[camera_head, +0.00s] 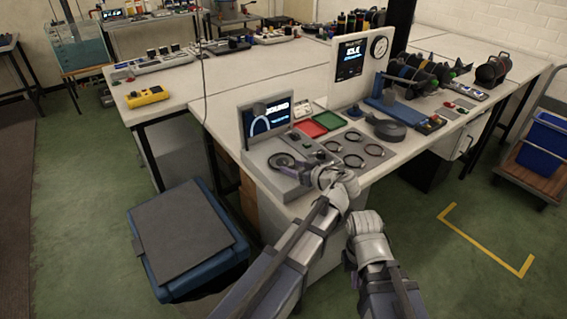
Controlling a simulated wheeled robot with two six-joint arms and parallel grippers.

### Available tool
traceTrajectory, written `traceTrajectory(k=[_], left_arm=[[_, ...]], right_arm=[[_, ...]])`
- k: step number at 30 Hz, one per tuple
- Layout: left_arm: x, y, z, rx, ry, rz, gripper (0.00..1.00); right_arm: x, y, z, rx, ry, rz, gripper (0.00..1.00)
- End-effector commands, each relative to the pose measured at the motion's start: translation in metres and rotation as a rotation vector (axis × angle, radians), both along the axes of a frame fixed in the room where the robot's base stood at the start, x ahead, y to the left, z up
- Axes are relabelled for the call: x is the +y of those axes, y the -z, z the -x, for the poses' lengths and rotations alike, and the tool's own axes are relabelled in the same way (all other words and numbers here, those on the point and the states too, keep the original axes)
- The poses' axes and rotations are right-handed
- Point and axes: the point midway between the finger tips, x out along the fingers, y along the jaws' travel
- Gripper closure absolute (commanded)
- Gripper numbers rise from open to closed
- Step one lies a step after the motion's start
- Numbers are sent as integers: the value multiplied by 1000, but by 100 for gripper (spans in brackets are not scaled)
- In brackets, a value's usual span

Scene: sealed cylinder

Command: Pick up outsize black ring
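Several thin black rings lie on a grey plate (390,153) near the front of the bench; one black ring (353,161) is at its front edge, and others (353,136) lie behind. I cannot tell by size which is the outsize one. A dark round piece (281,160) sits on the grey gauge fixture (262,158) to the left. My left gripper (322,174) is at the bench's front edge, between this fixture and the plate; its fingers are too small to read. My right arm ends lower, in front of the bench; its fingers are hidden.
Behind the plate are a red tray (309,128) and a green tray (329,121). A screen (268,118) stands at left, a white panel with a dial (379,46) behind. A blue bin with grey lid (180,230) stands on the floor at left.

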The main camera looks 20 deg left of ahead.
Motion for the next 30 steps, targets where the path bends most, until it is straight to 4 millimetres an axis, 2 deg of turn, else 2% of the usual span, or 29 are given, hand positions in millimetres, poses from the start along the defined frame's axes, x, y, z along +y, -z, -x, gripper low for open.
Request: traceTrajectory(k=[1, 9, 23, 30], left_arm=[[0, 0, 0, 1, 0, 1, 72], [0, 0, 0, 0, -1, 1, 100], [0, -1, 0, 0, -1, 1, 100], [0, -16, 0, 1, -1, 1, 100]], right_arm=[[0, 0, 0, 0, 0, 0, 100], [0, 0, 0, 0, 0, 0, 100], [0, -1, 0, 0, 0, 0, 100], [0, -16, 0, 0, 0, 0, 100]])
